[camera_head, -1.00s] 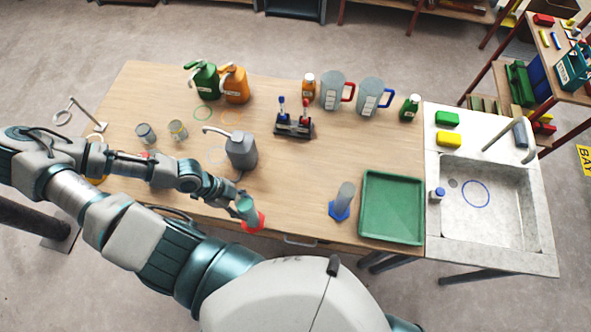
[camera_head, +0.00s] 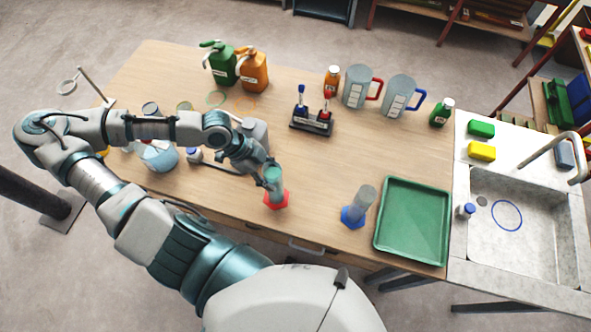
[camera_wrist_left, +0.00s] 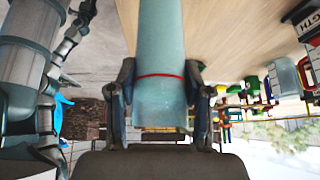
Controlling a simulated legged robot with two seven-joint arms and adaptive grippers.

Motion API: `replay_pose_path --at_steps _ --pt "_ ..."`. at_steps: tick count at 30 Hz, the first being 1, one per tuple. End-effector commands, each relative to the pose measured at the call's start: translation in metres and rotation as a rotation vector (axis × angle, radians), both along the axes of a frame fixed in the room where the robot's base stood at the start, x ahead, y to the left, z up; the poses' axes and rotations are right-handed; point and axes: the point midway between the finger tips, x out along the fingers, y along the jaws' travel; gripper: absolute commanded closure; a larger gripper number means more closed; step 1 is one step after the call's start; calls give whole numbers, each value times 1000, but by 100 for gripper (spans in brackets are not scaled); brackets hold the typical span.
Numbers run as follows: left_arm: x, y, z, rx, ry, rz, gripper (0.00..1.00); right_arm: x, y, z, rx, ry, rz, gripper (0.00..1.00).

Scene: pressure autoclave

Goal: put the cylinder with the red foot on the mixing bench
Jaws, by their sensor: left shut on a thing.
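The cylinder with the red foot (camera_head: 277,201) is upright or nearly so, with its foot down over the front part of the wooden mixing bench (camera_head: 320,165). I cannot tell whether the foot touches the top. My left gripper (camera_head: 271,177) is shut on the clear tube above the foot. In the left wrist view, the tube (camera_wrist_left: 160,45) with a red ring lies between the two fingers (camera_wrist_left: 160,105); its foot is out of that view. A similar cylinder with a blue foot (camera_head: 354,216) stands to the right. My right gripper is not in view.
A green tray (camera_head: 446,225) lies right of the blue-footed cylinder, beside the sink (camera_head: 535,240). A grey wash bottle (camera_head: 255,132) stands behind my left gripper. Jugs, bottles and a pen stand (camera_head: 311,122) line the back. The bench between the two cylinders is clear.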

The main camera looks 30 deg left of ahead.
Motion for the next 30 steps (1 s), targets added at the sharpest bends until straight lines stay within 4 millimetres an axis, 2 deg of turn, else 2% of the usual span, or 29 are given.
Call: replay_pose_path --at_steps 1,9,13,18,27,30 --pt "3 -1 -9 1 -4 -1 100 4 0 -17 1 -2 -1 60" --pt "6 -8 -9 1 3 -12 100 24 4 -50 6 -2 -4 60" --pt "16 -12 0 -12 3 -21 100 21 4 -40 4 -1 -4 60" --pt "33 -15 -1 -13 0 -14 100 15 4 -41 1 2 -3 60" --pt "75 -25 -5 -8 1 -12 100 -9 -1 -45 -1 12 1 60" --pt "81 -29 -6 -5 3 -12 100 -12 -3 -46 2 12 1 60"
